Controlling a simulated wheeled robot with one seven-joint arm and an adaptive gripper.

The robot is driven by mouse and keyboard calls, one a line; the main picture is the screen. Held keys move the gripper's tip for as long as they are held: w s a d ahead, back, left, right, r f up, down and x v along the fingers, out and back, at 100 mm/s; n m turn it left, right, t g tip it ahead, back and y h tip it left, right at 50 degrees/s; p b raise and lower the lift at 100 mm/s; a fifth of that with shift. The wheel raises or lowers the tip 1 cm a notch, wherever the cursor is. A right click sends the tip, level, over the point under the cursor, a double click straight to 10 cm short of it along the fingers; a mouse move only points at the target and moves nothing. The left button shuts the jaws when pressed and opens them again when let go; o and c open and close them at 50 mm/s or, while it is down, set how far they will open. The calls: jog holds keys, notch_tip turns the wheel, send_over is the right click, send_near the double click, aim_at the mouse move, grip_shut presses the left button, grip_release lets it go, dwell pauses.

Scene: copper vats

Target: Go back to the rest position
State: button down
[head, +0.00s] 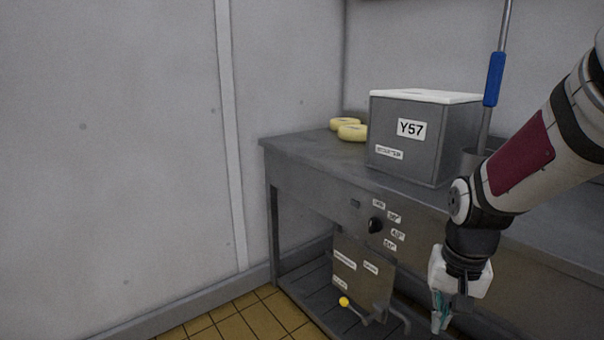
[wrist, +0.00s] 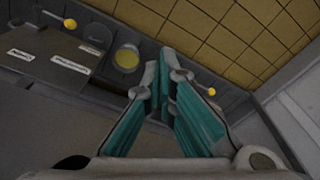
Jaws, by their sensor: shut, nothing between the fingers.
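My gripper (head: 441,318) hangs at the end of my arm at the lower right of the head view, pointing down in front of the steel bench. In the wrist view my gripper (wrist: 162,92) shows its teal-padded fingers close together with nothing between them. It is apart from the bench and touches nothing that I can see.
The steel bench (head: 310,155) carries a grey box labelled Y57 (head: 400,150) and yellow cheese wheels (head: 352,132). A yellow-bottomed round vessel (wrist: 127,58) lies below. The tiled floor (head: 235,318) is clear.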

jog(key=s+a+r+n, duration=0.1)
jog(key=s+a+r, duration=0.15)
jog(key=s, duration=0.65)
jog(key=s+a+r+n+g, duration=0.15)
jog(key=s+r, duration=0.25)
jog(key=s, duration=0.4)
jog(key=s+a+r+n+t, duration=0.15)
jog(key=s+r, duration=0.25)
jog(key=s, duration=0.5)
notch_tip(320, 180, up, 36)
jog(key=t+p, duration=0.3)
jog(key=p, duration=3.1)
jog(key=shift+s+d+n, duration=0.15)
jog(key=shift+s+n, duration=0.05)
jog(key=shift+n, duration=0.1)
